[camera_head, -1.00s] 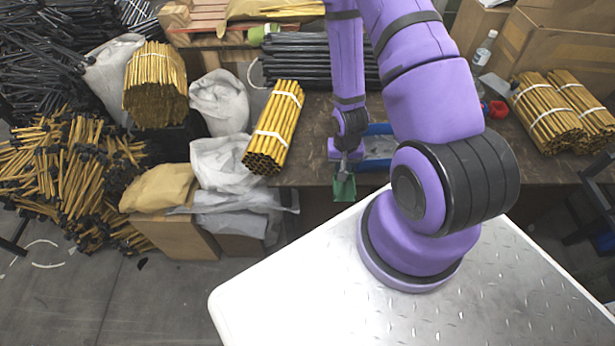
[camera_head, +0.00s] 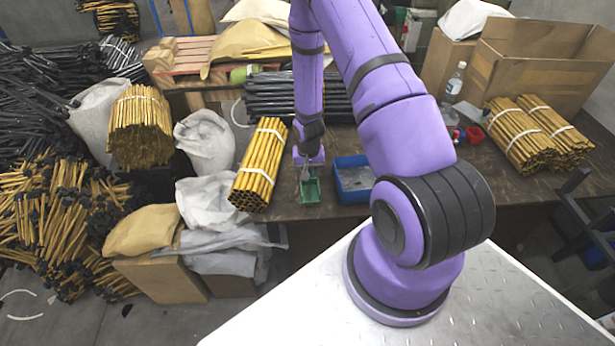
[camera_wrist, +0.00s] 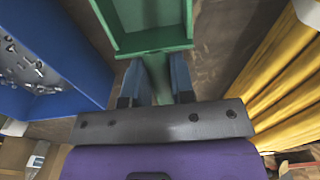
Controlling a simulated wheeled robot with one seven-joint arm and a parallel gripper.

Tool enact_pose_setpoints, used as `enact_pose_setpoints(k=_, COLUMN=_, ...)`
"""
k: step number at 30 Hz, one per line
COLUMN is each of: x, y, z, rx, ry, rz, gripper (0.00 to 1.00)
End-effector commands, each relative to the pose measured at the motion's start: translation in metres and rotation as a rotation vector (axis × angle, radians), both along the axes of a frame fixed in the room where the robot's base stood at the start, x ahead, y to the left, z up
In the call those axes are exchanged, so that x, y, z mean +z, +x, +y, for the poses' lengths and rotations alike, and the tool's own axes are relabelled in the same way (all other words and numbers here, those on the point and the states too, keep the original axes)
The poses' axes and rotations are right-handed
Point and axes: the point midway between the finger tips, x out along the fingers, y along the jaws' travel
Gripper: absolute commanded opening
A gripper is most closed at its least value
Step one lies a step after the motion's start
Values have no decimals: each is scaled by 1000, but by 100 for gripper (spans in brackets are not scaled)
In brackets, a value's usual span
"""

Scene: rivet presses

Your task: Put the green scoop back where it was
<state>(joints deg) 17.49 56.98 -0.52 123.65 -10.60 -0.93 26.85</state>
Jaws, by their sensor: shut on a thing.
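The green scoop (camera_head: 310,190) is at the front edge of the brown table, between the blue bin and a bundle of yellow rods. My gripper (camera_head: 307,170) is shut on its handle. In the wrist view the scoop (camera_wrist: 150,40) points away from my gripper (camera_wrist: 158,85), and its handle runs between the two fingers. The visible part of the scoop's tray looks empty. I cannot tell whether the scoop touches the tabletop.
A blue bin (camera_head: 352,196) stands just right of the scoop; in the wrist view the bin (camera_wrist: 98,68) holds small metal parts. The yellow rod bundle (camera_head: 259,165) lies close on the left. Black rods (camera_head: 270,97) lie behind. A bottle (camera_head: 454,80) and red object (camera_head: 474,135) stand right.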

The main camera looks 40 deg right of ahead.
Motion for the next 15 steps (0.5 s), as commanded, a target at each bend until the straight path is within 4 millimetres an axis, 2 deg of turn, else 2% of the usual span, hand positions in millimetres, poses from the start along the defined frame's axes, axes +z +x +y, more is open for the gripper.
enact_pose_setpoints(k=4, x=-1, y=11, z=-3, rx=-1, ry=0, rz=-2, gripper=0)
enact_pose_setpoints(k=10, x=-29, y=8, z=-2, rx=0, ry=0, rz=1, gripper=0)
enact_pose_setpoints(k=15, x=-36, y=9, z=-3, rx=0, ry=-1, rz=-1, gripper=0)
